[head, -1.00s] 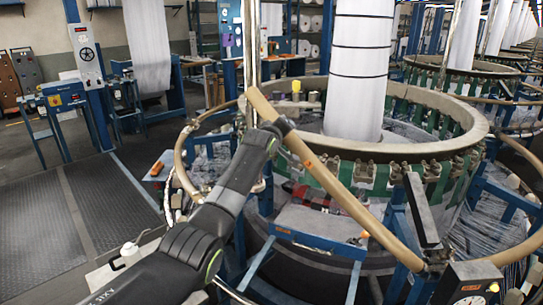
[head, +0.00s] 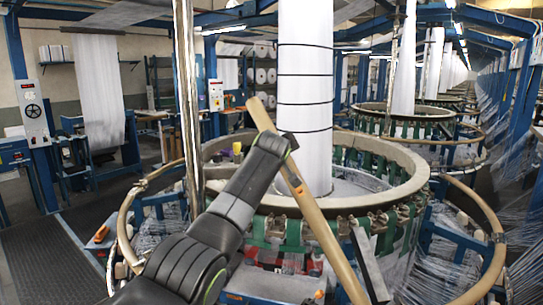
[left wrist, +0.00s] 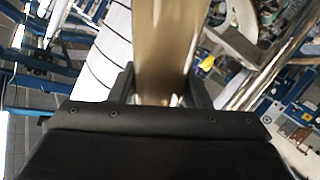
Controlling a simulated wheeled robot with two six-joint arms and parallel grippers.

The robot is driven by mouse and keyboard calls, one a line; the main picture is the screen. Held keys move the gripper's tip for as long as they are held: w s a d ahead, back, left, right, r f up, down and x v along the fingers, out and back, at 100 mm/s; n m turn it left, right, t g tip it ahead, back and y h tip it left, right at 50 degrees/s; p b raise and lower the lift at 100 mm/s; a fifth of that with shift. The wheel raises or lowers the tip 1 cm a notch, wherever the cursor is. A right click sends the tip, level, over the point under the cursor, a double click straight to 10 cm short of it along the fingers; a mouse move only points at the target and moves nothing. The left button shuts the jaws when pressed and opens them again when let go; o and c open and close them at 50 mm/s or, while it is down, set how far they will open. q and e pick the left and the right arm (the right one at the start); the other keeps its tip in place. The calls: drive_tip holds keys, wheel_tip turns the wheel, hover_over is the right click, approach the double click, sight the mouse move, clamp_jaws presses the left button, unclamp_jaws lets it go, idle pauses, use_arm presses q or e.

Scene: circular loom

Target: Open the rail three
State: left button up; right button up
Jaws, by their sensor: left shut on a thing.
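A long tan rail section (head: 318,222) slants across the front of the loom in the head view, its upper end free in front of the white fabric tube and its lower end out of frame. My left gripper (head: 288,155) is shut on it near the upper end. In the left wrist view the rail (left wrist: 163,45) runs up between the fingers of my left gripper (left wrist: 160,88). Other tan rail sections curve around the loom at the left (head: 126,222) and right (head: 497,240). My right gripper is not in view.
The loom's pale ring (head: 375,200) with green straps stands just behind the rail. A metal post (head: 187,100) rises left of my arm. A grey bar (head: 370,265) stands right of the rail. Open dark floor (head: 40,255) lies at the left.

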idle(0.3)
use_arm(q)
drive_tip(key=o, duration=1.4)
drive_tip(key=shift+d, duration=0.1)
drive_tip(key=shift+s+b, duration=0.45)
drive_tip(key=shift+b, duration=0.4)
drive_tip(key=shift+s+r+b, duration=0.15)
drive_tip(key=shift+s+b, duration=0.55)
drive_tip(key=b+v, duration=0.2)
drive_tip(key=v, duration=0.3)
drive_tip(key=b+v, duration=0.2)
drive_tip(key=v, duration=0.3)
drive_tip(key=b+v, duration=0.3)
drive_tip(key=v, duration=0.2)
drive_tip(key=shift+w+r, duration=0.1)
drive_tip(key=shift+r, duration=0.15)
